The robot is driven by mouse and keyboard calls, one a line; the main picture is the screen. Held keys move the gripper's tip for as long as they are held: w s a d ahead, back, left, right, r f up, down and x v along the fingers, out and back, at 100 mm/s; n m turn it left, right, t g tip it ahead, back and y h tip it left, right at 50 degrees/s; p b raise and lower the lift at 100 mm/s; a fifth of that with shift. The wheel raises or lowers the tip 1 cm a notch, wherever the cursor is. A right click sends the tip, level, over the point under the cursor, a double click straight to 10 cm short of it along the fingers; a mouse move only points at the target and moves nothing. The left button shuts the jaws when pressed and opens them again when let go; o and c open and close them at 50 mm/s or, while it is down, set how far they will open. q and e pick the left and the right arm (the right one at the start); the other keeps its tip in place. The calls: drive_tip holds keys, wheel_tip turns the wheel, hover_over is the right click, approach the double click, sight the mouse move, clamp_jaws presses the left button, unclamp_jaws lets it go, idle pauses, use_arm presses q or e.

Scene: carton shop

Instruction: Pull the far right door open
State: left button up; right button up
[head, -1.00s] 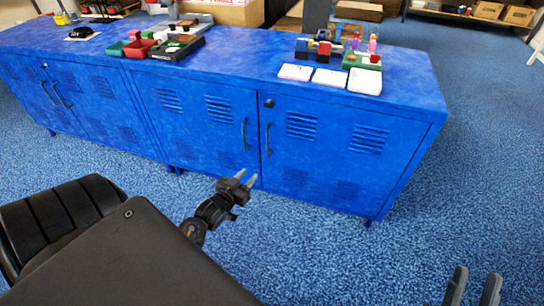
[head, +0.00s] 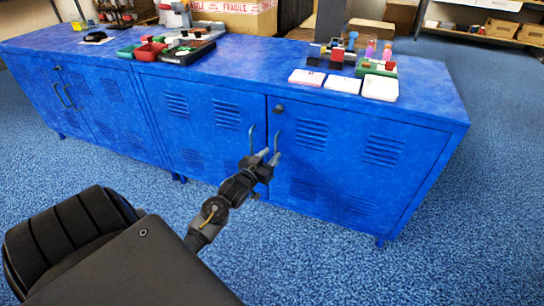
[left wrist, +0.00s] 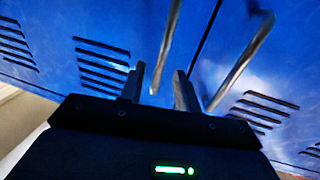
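The far right door (head: 345,178) is a blue metal panel with louvers, and it looks shut. Its dark curved handle (head: 277,142) stands upright near the door's left edge. My left gripper (head: 269,155) is open in front of the lower part of this handle. In the left wrist view, which looks upside down, the handle (left wrist: 170,45) shows between and beyond the two separated fingertips (left wrist: 160,82). Contact cannot be told. The neighbouring door's handle (left wrist: 240,62) lies just beside it, across the door seam. My right gripper is out of view.
The neighbouring door (head: 205,125) looks shut. On the blue cabinet top stand cards (head: 342,83), a green block tray (head: 377,68), and a black tray (head: 180,52) with bins beside it. Blue carpet (head: 320,265) before the cabinet is free.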

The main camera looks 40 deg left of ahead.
use_arm(q)
drive_tip(key=shift+w+a, duration=0.15)
drive_tip(key=shift+w, duration=0.75)
drive_tip(key=shift+c, duration=0.2)
clamp_jaws()
